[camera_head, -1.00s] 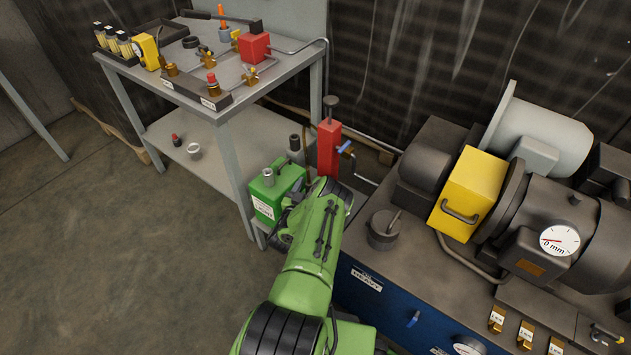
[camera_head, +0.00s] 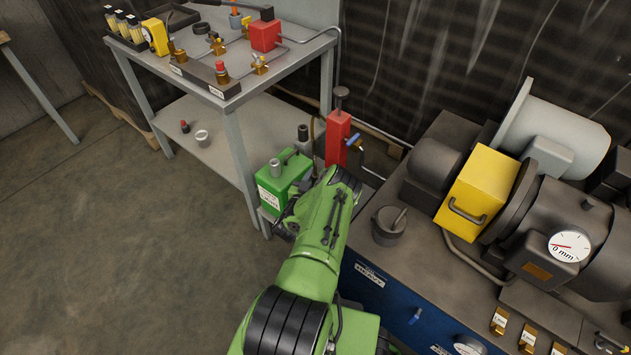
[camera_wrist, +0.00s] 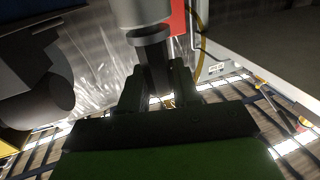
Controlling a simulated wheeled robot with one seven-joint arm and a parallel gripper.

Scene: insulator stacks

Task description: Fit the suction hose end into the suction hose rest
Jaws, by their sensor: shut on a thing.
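In the wrist view, my gripper (camera_wrist: 157,92) is shut on a dark, narrow piece (camera_wrist: 155,77) that I take to be the suction hose end. A grey cylinder with a rim (camera_wrist: 148,36) stands directly beyond it, in line with the fingers. I cannot tell whether the two touch, or whether that cylinder is the suction hose rest. In the head view, my green arm hides the gripper and what it holds. A dark-topped upright cylinder (camera_head: 303,133) shows beyond the arm, left of a red pump (camera_head: 338,138).
A green can (camera_head: 287,183) stands close left of my arm. A grey shelf table (camera_head: 233,98) with valves and tools is at the back left. The machine bench with a yellow box (camera_head: 476,193) and a small dark pot (camera_head: 387,228) is on the right. Floor at left is clear.

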